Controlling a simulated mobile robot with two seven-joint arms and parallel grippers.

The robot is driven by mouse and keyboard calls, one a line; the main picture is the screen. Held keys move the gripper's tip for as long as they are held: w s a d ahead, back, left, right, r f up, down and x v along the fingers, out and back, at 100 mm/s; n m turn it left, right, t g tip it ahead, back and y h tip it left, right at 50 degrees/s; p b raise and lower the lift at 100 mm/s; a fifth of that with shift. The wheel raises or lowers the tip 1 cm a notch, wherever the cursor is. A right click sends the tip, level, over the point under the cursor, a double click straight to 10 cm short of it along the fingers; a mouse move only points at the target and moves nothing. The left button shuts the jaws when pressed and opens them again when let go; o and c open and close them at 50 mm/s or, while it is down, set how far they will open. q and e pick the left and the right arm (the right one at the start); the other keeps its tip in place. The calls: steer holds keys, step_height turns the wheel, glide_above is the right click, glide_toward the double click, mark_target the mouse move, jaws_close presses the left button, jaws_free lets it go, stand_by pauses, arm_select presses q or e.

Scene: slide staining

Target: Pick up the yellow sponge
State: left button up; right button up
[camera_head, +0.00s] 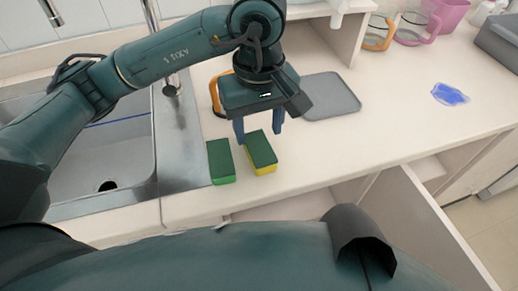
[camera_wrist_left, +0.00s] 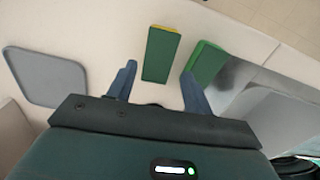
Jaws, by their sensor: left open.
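The yellow sponge (camera_head: 261,154) has a dark green top and lies on the counter near its front edge, right of the sink. A green sponge (camera_head: 221,162) lies just to its left, a small gap apart. My left gripper (camera_head: 259,128) is open above and just behind the yellow sponge, fingers pointing down. In the left wrist view the yellow sponge (camera_wrist_left: 160,54) appears between and beyond the two open fingertips of the gripper (camera_wrist_left: 158,72), with nothing held. The green sponge (camera_wrist_left: 206,64) shows there close to the right finger. My right gripper is not in view.
The metal sink (camera_head: 180,150) lies to the left. A grey tray (camera_head: 331,97) lies behind and right of the gripper. Mugs, one a pink cup (camera_head: 449,14), stand at the back right, and a blue cloth-like item (camera_head: 449,94) lies at right. An open drawer or cabinet front (camera_head: 412,222) shows below the counter.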

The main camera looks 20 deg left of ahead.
mark_target(260, 147)
arm_select(q)
steer(key=shift+w+f+p, duration=0.1)
steer(key=shift+f+p, duration=0.4)
steer(key=shift+f, duration=2.65)
steer(key=shift+c, duration=0.3)
steer(key=c, duration=0.7)
steer(key=shift+o, duration=0.2)
steer(key=shift+r, duration=0.1)
